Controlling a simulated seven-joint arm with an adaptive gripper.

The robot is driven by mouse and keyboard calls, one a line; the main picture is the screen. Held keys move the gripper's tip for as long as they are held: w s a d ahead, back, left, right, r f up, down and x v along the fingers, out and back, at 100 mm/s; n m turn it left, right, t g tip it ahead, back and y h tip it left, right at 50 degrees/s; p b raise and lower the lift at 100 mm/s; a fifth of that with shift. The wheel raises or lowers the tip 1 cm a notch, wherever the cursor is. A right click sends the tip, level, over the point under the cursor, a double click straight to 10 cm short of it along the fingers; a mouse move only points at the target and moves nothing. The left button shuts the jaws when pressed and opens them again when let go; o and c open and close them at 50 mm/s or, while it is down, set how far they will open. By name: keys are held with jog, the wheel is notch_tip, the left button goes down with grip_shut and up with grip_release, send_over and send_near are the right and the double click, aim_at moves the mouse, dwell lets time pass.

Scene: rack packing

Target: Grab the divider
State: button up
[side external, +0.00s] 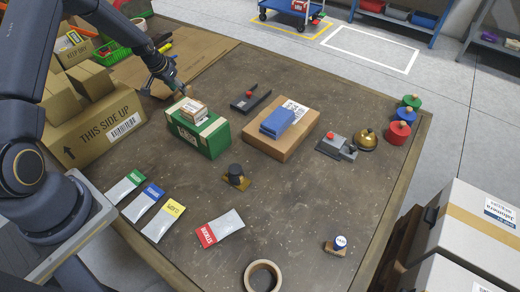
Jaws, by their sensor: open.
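My gripper (168,88) is open over the far left of the table. It is above and behind a green box (190,138) with a small carton (193,111) on top, and right of a pile of cardboard boxes. I cannot tell for certain which thing is the divider. Flat grey pieces with coloured ends lie at the near left: green (127,186), blue (144,198) and yellow (165,218). A similar red-ended piece (219,229) lies to their right. My gripper is well away from these. What is between its fingers is too small to tell.
A carton with a blue box (278,122), a brass bell (366,139), and red, blue and green knobbed pieces (398,133) stand to the right. A dark stamp (236,176) is mid-table; a tape roll (262,277) lies in front. A large box (98,125) stands left.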

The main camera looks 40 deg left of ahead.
aim_at(190, 95)
jog(key=x, duration=0.4)
jog(key=shift+w+f, duration=0.15)
jog(key=shift+f, duration=0.2)
grip_shut()
